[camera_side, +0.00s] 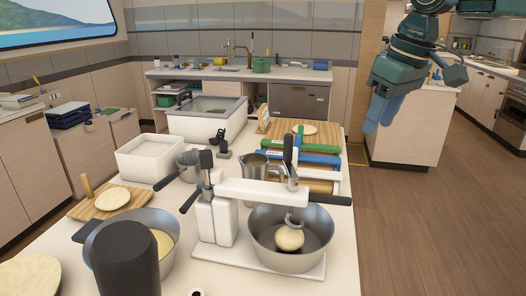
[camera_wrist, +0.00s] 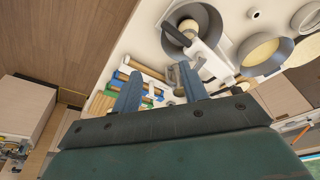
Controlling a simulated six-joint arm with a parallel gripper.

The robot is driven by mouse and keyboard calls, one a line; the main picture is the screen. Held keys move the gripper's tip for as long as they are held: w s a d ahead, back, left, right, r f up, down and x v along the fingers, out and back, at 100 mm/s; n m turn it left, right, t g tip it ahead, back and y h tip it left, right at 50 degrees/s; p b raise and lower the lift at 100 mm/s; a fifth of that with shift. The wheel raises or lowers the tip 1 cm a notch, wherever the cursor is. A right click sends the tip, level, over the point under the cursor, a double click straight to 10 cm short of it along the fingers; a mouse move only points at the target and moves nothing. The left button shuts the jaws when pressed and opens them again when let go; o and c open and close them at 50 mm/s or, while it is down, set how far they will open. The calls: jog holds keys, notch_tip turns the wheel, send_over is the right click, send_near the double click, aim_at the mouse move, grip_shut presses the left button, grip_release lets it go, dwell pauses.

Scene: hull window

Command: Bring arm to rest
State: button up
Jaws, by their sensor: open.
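My gripper (camera_side: 382,112) hangs in the air at the upper right of the side view, to the right of the worktable and above the floor side. Its two blue fingers point down and hold nothing. In the wrist view my gripper (camera_wrist: 160,92) shows its fingers spread apart with an open gap between them. The worktable's things lie beyond the fingers in that view, well away from them.
The white worktable (camera_side: 336,232) carries a mixer with a steel bowl (camera_side: 262,246) and dough, a pan (camera_side: 165,222), a white bin (camera_side: 150,172), and green and blue framed boards (camera_side: 318,160). A wooden counter (camera_side: 405,135) stands behind my gripper. The floor at right is clear.

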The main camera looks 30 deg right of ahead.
jog(key=s+d+f+t, duration=0.1)
jog(key=s+d+f, duration=0.1)
jog(key=s+f, duration=0.3)
jog(key=s+d+f+m+t, duration=0.1)
jog(key=s+f, duration=0.4)
jog(key=s, duration=0.8)
jog(key=shift+d+f+t, duration=0.2)
jog(key=shift+d+t, duration=0.2)
dwell(0.9)
